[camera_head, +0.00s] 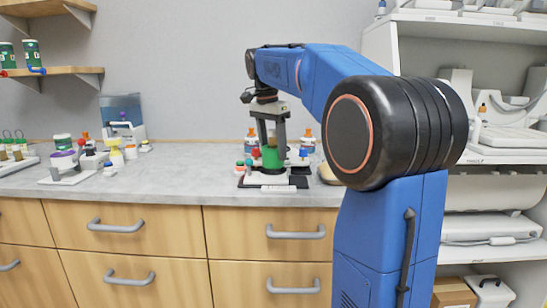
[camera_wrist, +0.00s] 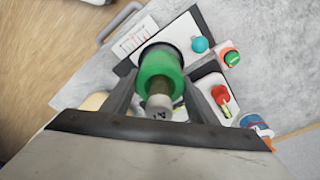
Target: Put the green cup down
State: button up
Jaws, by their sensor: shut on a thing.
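The green cup (camera_head: 271,158) is between the fingers of my gripper (camera_head: 270,138), over the countertop. In the wrist view I look down on the green cup (camera_wrist: 152,66), with a grey cylindrical piece in front of part of it. My gripper (camera_wrist: 158,92) is shut on the cup, one finger on each side. The cup is over or on a black-edged board with a white card (camera_wrist: 133,37). Whether its base touches the board is hard to tell.
Small items with blue (camera_wrist: 200,45), green (camera_wrist: 231,57) and red (camera_wrist: 220,95) tops stand close on the right in the wrist view. Orange-capped bottles (camera_head: 307,142) stand behind.

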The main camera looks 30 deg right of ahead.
aim_at(270, 130)
jog(key=shift+f, duration=1.25)
jog(key=shift+f, duration=0.3)
jog(key=o, duration=1.3)
jog(key=r, duration=0.4)
jog(key=a+r, duration=0.1)
jog(key=r, duration=0.7)
jog(key=shift+s+a+r, duration=0.2)
jog(key=shift+a+r, duration=0.05)
jog(key=shift+a, duration=0.15)
